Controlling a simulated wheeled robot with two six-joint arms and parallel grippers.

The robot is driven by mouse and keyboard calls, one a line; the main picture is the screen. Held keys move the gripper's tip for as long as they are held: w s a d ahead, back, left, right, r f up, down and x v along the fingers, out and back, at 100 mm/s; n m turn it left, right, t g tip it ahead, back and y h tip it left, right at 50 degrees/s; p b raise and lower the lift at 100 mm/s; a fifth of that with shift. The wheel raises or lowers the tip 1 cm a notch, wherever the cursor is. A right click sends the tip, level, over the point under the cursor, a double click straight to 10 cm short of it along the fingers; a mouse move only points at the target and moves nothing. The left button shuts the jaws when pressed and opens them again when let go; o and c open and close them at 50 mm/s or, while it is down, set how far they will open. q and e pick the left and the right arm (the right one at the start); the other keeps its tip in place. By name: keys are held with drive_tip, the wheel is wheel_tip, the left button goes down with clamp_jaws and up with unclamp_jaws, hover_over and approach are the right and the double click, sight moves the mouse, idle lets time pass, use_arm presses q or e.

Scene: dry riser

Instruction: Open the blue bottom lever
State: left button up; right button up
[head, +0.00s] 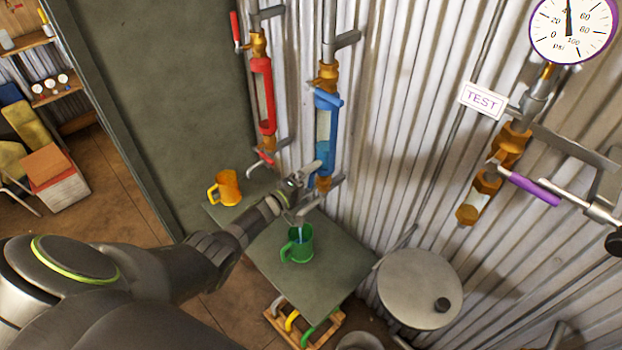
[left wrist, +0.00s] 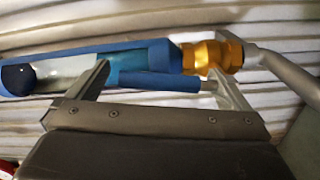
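The blue bottom lever (left wrist: 150,82) shows in the left wrist view as a short blue bar beside the lower end of the blue sight-glass tube (left wrist: 85,68). A brass fitting (left wrist: 212,55) is at its right. My left gripper (head: 302,180) is at the lower end of the blue tube (head: 326,120) in the head view. In the left wrist view its fingers (left wrist: 165,88) are wide apart, with the lever between them; whether they touch it is unclear. The gripper partly hides the lever in the head view. My right gripper is not in view.
A green mug (head: 297,246) stands on the small table (head: 318,280) below, with a pale blue stream above it. An orange mug (head: 225,187) is farther left. A red sight-glass tube (head: 263,95) hangs left of the blue one. A grey drum (head: 420,285) stands right.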

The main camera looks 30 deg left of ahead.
use_arm(q)
drive_tip(key=p+v, duration=0.2)
drive_tip(key=v, duration=1.5)
drive_tip(key=shift+s+a, duration=0.15)
